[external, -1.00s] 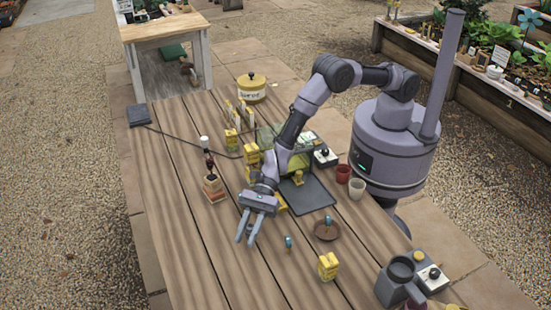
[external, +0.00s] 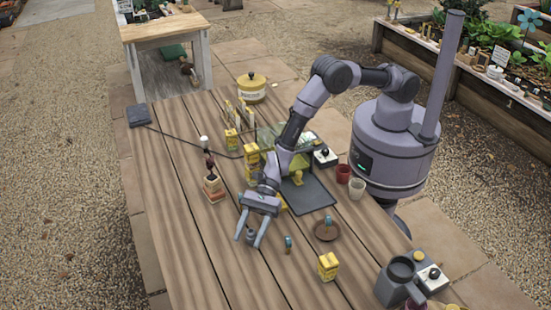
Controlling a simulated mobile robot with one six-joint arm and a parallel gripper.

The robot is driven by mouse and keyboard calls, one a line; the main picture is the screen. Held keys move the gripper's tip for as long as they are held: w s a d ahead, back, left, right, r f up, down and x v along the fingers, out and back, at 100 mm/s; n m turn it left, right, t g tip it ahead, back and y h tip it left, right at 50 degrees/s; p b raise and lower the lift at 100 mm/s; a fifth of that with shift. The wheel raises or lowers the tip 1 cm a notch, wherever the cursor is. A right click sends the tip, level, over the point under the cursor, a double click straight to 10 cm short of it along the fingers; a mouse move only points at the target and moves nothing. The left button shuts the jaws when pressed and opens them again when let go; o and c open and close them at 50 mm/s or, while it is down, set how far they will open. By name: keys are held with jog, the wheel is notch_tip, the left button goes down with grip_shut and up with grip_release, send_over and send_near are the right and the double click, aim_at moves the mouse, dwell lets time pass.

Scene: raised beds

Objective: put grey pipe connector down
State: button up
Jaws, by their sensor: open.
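The grey pipe connector (external: 250,235) is a small dark grey piece on the wooden table, between my gripper's two fingers. My gripper (external: 252,240) is open, low over the table, with a finger on each side of the connector. The fingers look spread apart from it. The small size of the picture hides whether either finger still touches it.
A small teal-topped piece (external: 288,243) stands close to the right of my gripper. A brown saucer (external: 326,230) and a yellow box (external: 327,266) lie farther right. A stacked figure (external: 212,183) stands behind left. The table's front left is clear.

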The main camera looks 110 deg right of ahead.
aim_at(251, 231)
jog(key=r+p, duration=0.1)
jog(key=r, duration=0.4)
jog(key=s+d+r+p, duration=0.1)
jog(key=r, duration=0.2)
jog(key=shift+p, duration=0.35)
jog(key=s+r+n+g+y, duration=0.1)
jog(key=s+r+n, duration=0.3)
jog(key=r, duration=0.3)
jog(key=s+r+n+g, duration=0.1)
jog(key=s+r+n, duration=0.25)
jog(key=r, duration=0.45)
jog(key=s+d+r+n+g+h, duration=0.15)
jog(key=s+r+n, duration=0.25)
jog(key=s, duration=0.4)
jog(key=s+d+r+n+g, duration=0.1)
jog(key=s+d+r+n, duration=0.2)
jog(key=s, duration=0.4)
jog(key=s+d+n+h, duration=0.3)
jog(key=s+d, duration=0.3)
jog(key=s, duration=0.4)
jog(key=s+d+n+h, duration=0.4)
jog(key=s+d, duration=0.3)
jog(key=s, duration=0.3)
jog(key=shift+s+d+n+t, duration=0.3)
jog(key=shift+s+n+t, duration=0.1)
jog(key=shift+n, duration=0.25)
